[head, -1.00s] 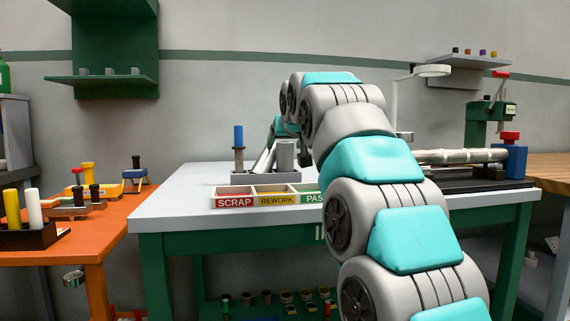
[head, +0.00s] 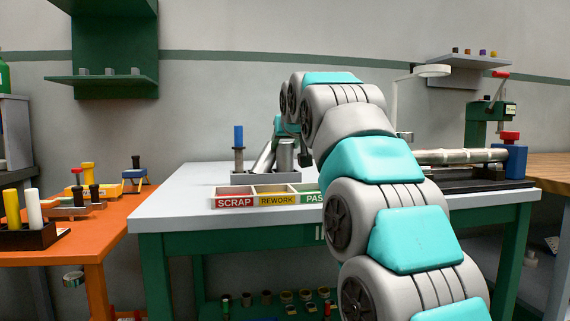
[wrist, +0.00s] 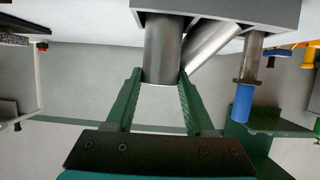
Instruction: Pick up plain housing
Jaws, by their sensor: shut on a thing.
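The plain housing looks to be an upright smooth grey cylinder (head: 285,157) standing in a grey block (head: 266,177) on the white-topped bench. In the wrist view the housing (wrist: 163,45) rises from the same block (wrist: 240,10), with that view turned upside down. My gripper (wrist: 160,76) has its two green fingers on opposite sides of the housing's free end and is shut on it. The housing is still seated in the block. In the head view my arm partly hides the fingers.
A tilted grey cylinder (wrist: 207,45) leans close beside the housing in the same block. A blue-handled gauge (wrist: 243,103) stands at the block's other end. Bins marked scrap (head: 235,203), rework (head: 277,201) and pass lie in front. A pipe (head: 460,157) in a vise is to the right.

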